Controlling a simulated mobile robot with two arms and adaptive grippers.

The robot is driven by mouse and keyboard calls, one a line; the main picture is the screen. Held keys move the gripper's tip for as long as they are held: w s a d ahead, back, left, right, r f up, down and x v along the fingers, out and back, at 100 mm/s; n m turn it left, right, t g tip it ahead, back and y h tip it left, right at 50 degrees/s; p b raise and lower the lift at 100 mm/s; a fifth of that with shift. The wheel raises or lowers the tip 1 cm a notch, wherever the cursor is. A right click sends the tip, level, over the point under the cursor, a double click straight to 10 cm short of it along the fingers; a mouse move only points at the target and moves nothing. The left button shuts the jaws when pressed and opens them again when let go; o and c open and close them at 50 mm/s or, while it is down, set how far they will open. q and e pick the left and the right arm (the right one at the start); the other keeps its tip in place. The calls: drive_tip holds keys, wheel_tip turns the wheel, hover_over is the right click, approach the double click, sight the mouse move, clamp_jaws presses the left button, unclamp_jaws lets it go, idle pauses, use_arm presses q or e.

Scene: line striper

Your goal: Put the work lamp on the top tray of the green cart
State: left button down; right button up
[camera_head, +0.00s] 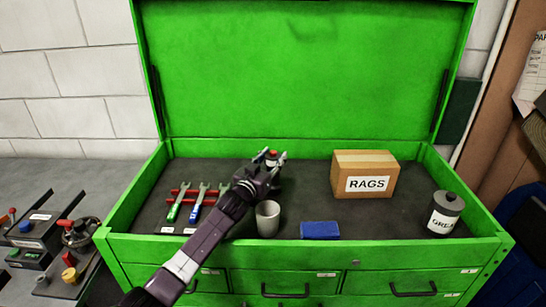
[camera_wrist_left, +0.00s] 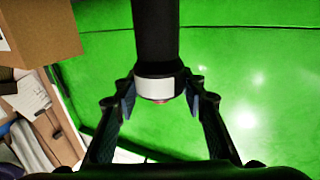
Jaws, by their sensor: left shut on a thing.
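My left gripper (camera_head: 272,168) reaches over the top tray of the green cart (camera_head: 440,242), near the middle of its dark mat. It is shut on the work lamp (camera_wrist_left: 155,35), a dark cylinder with a white band and a reddish end. In the left wrist view the lamp stands between the two fingers of the gripper (camera_wrist_left: 158,98). In the head view only a small part of the lamp, with a red tip, shows at the fingertips. Whether the lamp touches the mat cannot be told. My right gripper is not in view.
On the tray are several wrenches on a red rack (camera_head: 190,192), a grey cup (camera_head: 268,218) close by my arm, a blue block (camera_head: 320,230), a RAGS box (camera_head: 365,175) and a grey can (camera_head: 445,212). The raised green lid (camera_head: 300,70) stands behind. Mat between cup and box is clear.

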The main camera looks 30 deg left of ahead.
use_arm(q)
drive_tip(key=c, duration=1.2)
unclamp_jaws()
drive_tip(key=shift+s, duration=0.1)
drive_tip(key=s, duration=0.4)
drive_tip(key=s+b, duration=0.1)
drive_tip(key=s, duration=0.3)
drive_tip(key=s+b, duration=0.1)
drive_tip(key=s, duration=0.2)
drive_tip(key=shift+s+d, duration=0.3)
drive_tip(key=shift+s, duration=0.1)
